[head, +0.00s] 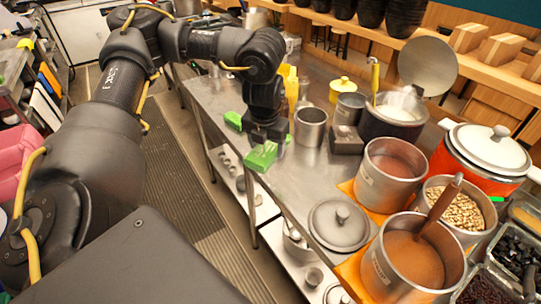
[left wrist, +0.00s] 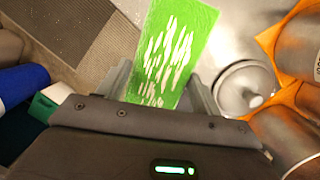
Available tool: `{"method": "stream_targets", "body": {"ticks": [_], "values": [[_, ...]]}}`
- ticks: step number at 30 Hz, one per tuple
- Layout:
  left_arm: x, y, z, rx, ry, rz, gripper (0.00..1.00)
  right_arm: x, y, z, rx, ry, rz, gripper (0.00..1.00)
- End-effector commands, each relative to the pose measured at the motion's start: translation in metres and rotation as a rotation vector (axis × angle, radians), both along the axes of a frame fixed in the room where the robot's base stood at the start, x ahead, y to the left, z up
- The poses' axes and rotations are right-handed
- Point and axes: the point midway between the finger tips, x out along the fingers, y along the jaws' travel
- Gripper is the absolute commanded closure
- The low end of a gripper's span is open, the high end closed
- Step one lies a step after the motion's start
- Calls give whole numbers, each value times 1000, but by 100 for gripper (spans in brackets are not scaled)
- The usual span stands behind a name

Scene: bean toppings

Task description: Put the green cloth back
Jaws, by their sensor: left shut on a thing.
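The green cloth (head: 261,158) is at the left edge of the metal counter, under my left gripper (head: 268,143). In the left wrist view the cloth (left wrist: 178,45) is bright green with white streaks and runs out between the two fingers of my left gripper (left wrist: 160,88). The gripper is shut on it. The cloth's near end is hidden by the gripper body. A second green piece (head: 233,120) lies farther back along the same counter edge. My right gripper is not in view.
On the metal counter (head: 290,185), a steel cup (head: 310,128) and a dark box (head: 346,140) stand right of the gripper. A lid (head: 339,224) lies nearer, beside pots on orange mats. A floor mat (head: 175,170) lies left of the counter.

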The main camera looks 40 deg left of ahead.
Motion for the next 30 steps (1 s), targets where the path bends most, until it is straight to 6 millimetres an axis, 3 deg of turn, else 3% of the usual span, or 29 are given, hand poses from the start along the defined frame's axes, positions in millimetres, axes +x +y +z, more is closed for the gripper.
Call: {"method": "stream_targets", "body": {"ticks": [4, 8, 16, 21, 30], "values": [[3, 2, -2, -1, 0, 8, 71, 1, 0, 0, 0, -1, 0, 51], [17, 15, -11, -2, 3, 14, 71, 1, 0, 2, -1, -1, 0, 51], [72, 57, -44, -1, 3, 13, 71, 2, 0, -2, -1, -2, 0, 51], [93, 72, -78, -1, 3, 8, 71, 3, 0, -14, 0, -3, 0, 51], [107, 82, -94, -1, 0, 3, 71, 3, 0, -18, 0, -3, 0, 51]]}}
